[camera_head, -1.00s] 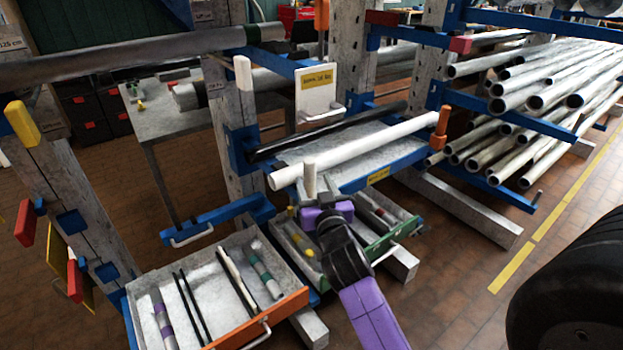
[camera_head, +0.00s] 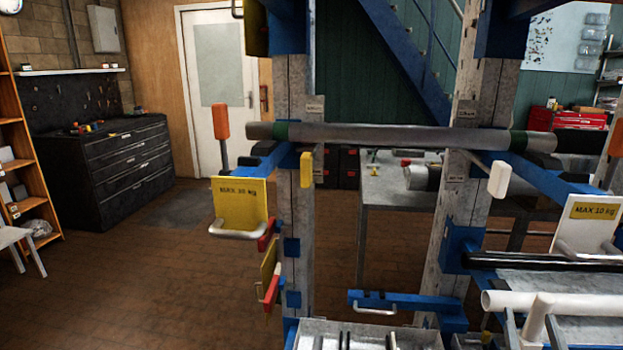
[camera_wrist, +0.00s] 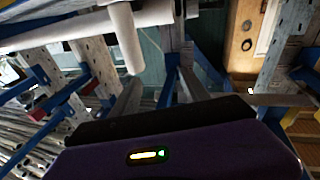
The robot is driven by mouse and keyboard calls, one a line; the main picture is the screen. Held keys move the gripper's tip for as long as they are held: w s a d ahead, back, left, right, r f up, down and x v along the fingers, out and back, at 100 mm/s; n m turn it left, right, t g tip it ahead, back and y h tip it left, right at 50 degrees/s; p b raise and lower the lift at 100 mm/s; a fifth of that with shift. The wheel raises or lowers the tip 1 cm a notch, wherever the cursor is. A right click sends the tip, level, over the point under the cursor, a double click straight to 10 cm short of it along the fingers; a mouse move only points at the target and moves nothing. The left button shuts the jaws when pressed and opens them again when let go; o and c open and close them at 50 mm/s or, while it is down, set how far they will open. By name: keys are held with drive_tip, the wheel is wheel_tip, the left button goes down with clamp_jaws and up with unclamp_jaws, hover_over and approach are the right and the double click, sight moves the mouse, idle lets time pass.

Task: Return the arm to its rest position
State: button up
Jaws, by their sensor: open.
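My gripper (camera_wrist: 158,80) shows in the wrist view as two grey fingers standing apart beyond the purple hand. It is open, and I see nothing held between the fingers. A white pipe (camera_wrist: 75,28) with a white upright peg (camera_wrist: 125,40) is close to the fingers; whether they touch cannot be told. In the head view the white pipe (camera_head: 515,301) and the peg (camera_head: 537,315) are at the lower right. The rest of my arm is below the head view's edge.
A long grey pipe (camera_head: 400,136) lies across the rack arms. A dark pipe (camera_head: 550,262) lies behind the white one. Open floor (camera_head: 150,280) is at left.

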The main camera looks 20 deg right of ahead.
drive_tip(key=s+a+f+n+t+y+p, duration=0.1)
drive_tip(key=s+a+f+n+t+y, duration=0.2)
drive_tip(key=a, duration=0.8)
drive_tip(key=s+a+n+t+y, duration=0.15)
drive_tip(key=s+a+y, duration=0.25)
drive_tip(key=a, duration=0.7)
drive_tip(key=s+a+f+n+g+y+p, duration=0.1)
drive_tip(key=s+a+f+n+g+y, duration=0.1)
drive_tip(key=s+a+y, duration=0.5)
drive_tip(key=s+a+n+g, duration=0.1)
drive_tip(key=s+a+n, duration=0.1)
drive_tip(key=s+a, duration=0.2)
drive_tip(key=shift+s+a+f+p, duration=0.25)
drive_tip(key=shift+s+p, duration=0.1)
drive_tip(key=shift+s, duration=0.8)
